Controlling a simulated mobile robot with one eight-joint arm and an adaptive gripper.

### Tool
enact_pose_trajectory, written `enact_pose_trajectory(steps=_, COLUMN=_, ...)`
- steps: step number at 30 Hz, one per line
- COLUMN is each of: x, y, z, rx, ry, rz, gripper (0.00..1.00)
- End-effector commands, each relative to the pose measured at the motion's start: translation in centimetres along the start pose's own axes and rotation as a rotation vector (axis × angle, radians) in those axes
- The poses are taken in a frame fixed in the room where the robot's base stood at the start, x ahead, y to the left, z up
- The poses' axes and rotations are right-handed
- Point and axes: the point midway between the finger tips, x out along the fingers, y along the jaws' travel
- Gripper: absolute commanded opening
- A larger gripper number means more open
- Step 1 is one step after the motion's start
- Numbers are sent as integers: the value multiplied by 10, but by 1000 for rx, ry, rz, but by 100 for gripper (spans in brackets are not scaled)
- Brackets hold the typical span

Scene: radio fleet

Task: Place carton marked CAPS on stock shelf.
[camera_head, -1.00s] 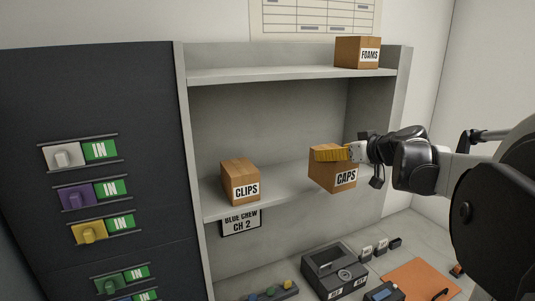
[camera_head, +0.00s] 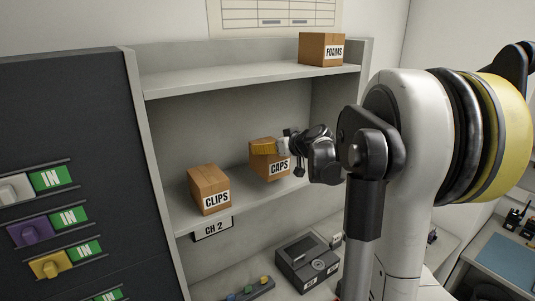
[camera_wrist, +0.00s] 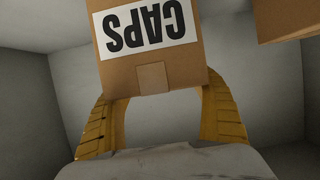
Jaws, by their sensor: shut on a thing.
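The brown carton marked CAPS (camera_head: 268,168) is in the lower bay of the grey stock shelf (camera_head: 182,219), to the right of the carton marked CLIPS (camera_head: 209,188). My gripper (camera_head: 263,147) is shut on it, its yellow fingers at the carton's upper part. In the wrist view, the CAPS carton (camera_wrist: 151,75) sits between the two yellow fingers, its label upside down in the picture. In the head view its base appears over the shelf board, behind the front edge. I cannot tell whether it touches the board.
The carton marked FOAMS (camera_head: 321,49) stands on the upper board. Another brown carton (camera_wrist: 284,20) shows at the wrist view's upper right, its label unseen. A dark panel (camera_head: 65,130) stands left of the shelf. A grey device (camera_head: 306,262) sits on the bench below.

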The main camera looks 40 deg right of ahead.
Motion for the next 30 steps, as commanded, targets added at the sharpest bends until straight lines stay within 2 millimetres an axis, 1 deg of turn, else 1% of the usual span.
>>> enact_pose_trajectory(steps=3, x=7, y=0, z=16, rx=0, ry=0, rz=0, gripper=37)
enact_pose_trajectory(steps=7, x=13, y=0, z=30, rx=0, ry=1, rz=0, gripper=37)
enact_pose_trajectory(steps=19, x=15, y=0, z=37, rx=0, ry=1, rz=0, gripper=37)
enact_pose_trajectory(steps=20, x=15, y=0, z=37, rx=0, ry=0, rz=0, gripper=84)
enact_pose_trajectory(steps=21, x=15, y=0, z=36, rx=0, ry=0, rz=0, gripper=97)
enact_pose_trajectory(steps=22, x=15, y=0, z=36, rx=0, ry=0, rz=0, gripper=100)
enact_pose_trajectory(steps=30, x=13, y=0, z=33, rx=0, ry=0, rz=0, gripper=100)
